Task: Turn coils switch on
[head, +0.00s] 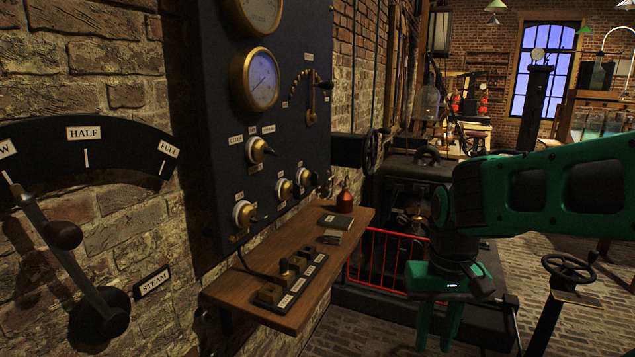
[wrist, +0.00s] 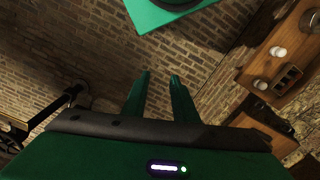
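A dark switch panel (head: 262,120) hangs on the brick wall at the centre left in the head view.
A wooden shelf (head: 340,228) with a small switch block (head: 290,280) juts out below the panel. A steam lever (head: 75,260) is at the left. A red rail (head: 385,258) stands behind my gripper, a handwheel (head: 568,268) to the right.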

